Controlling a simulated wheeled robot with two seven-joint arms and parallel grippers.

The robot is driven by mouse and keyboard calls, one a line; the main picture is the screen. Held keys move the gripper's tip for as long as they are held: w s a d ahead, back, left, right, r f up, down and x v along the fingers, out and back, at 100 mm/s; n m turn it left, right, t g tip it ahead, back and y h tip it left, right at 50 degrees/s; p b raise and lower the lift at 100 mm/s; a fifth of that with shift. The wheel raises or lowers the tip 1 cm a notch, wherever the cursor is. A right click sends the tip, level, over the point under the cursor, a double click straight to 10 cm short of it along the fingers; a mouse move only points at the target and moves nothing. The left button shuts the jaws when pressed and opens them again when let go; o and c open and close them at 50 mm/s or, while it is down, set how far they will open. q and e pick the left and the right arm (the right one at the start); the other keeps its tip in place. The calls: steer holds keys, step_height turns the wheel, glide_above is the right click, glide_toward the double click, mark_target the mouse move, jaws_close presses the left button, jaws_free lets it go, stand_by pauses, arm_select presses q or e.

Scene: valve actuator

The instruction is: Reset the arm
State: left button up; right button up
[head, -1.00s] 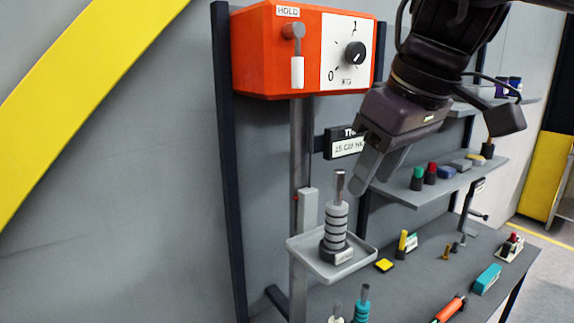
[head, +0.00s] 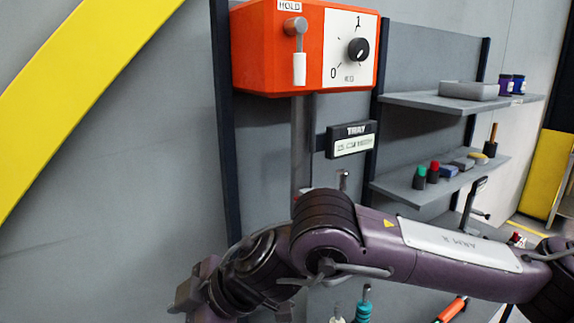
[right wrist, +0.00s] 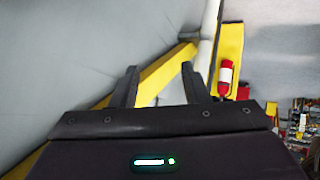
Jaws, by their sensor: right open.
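An orange box (head: 250,55) hangs on the wall panel, with a lever with a white handle (head: 299,68) below a HOLD label and a black knob (head: 358,49) on a white 0-to-1 dial. My right arm stretches in from the right, low across the head view, and hides the tray with the weights. Only the top of the weight rod (head: 343,180) shows above it. My right gripper (head: 182,297) is at the lower left, left of the post. In the right wrist view the right gripper's fingers (right wrist: 160,69) are apart with nothing between them. My left gripper is not in view.
A black TRAY sign (head: 350,141) is on the panel below the box. Shelves (head: 440,101) with small items stand at the right. A teal-and-grey weight (head: 363,306) shows below my arm.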

steer(key=s+a+r+m+t+y, duration=0.1)
steer(key=s+a+r+t+y, duration=0.15)
steer(key=a+r+y, duration=0.2)
steer(key=w+d+m+t, duration=0.5)
steer(key=m, duration=0.1)
steer(key=w+d+f+m+t+h, duration=0.25)
steer(key=d+f+m+h, duration=0.55)
steer(key=d+f, duration=0.55)
steer(key=s+d+f+m+g+h, duration=0.2)
steer(key=s+d+f+g+h, duration=0.15)
steer(key=s+d+f, duration=0.65)
steer(key=s+d+f+m+g+h, duration=0.2)
steer(key=s+d+f+g, duration=0.3)
steer(key=d+f, duration=0.45)
step_height(320, 180, down, 35)
steer(key=s+d+b, duration=0.2)
steer(key=b, duration=0.6)
steer(key=s+d+f+g+b, duration=0.1)
steer(key=s+f+b, duration=0.2)
steer(key=s+f, duration=0.7)
steer(key=s+d+f+g+b, duration=0.1)
steer(key=s+d+f+b, duration=0.1)
steer(key=s+f, duration=0.7)
step_height(320, 180, down, 5)
steer(key=shift+s+r+n+h+b, duration=0.1)
steer(key=shift+s+n+h+b, duration=0.25)
steer(key=shift+b, duration=0.1)
